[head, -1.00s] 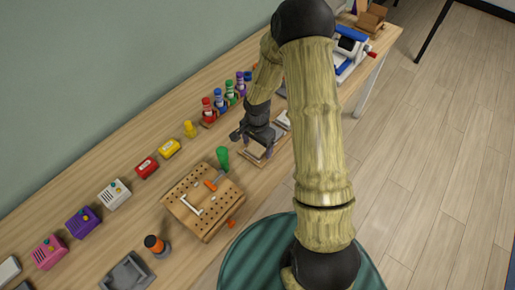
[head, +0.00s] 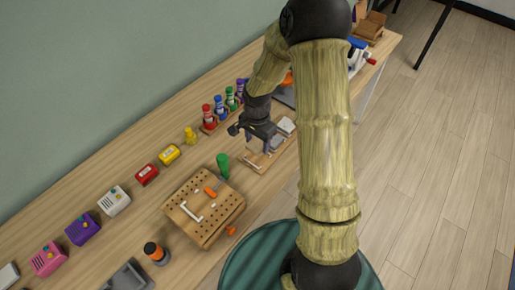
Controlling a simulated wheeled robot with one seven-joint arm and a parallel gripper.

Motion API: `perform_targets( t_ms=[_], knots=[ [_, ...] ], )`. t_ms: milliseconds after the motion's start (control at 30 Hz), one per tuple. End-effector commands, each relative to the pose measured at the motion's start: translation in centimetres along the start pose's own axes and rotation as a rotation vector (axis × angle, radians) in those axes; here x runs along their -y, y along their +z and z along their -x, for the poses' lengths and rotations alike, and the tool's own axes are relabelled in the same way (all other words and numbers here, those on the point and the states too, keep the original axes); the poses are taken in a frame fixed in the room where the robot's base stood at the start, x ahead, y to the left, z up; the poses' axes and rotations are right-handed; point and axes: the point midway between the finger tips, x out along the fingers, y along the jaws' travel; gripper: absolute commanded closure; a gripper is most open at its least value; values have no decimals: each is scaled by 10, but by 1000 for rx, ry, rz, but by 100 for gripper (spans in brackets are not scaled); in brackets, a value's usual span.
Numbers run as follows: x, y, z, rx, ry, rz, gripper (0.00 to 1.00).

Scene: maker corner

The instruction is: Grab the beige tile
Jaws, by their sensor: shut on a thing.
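My gripper (head: 274,145) is above a small wooden tray (head: 254,161) near the front edge of the bench. Its fingers are shut on a small flat piece, which I take to be the beige tile (head: 277,145); it looks greyish here and is partly hidden by the fingers. The piece seems held just above the tray, but the gap is too small to judge. A whitish tile (head: 286,125) lies just behind the gripper, to the right.
A pegboard block (head: 224,208) with tools and a green bottle (head: 223,165) stand to the left. Several small boxes, including a red one (head: 147,174), line the wall side.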

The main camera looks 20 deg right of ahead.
Motion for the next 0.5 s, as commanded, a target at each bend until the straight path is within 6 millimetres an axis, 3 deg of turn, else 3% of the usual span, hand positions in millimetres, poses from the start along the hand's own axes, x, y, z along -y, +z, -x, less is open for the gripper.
perform_targets(
  t_ms=[200,500],
  knots=[
    [1,-1,37,-3,-3,-1,69],
    [0,0,43,0,0,0,69]
  ],
)
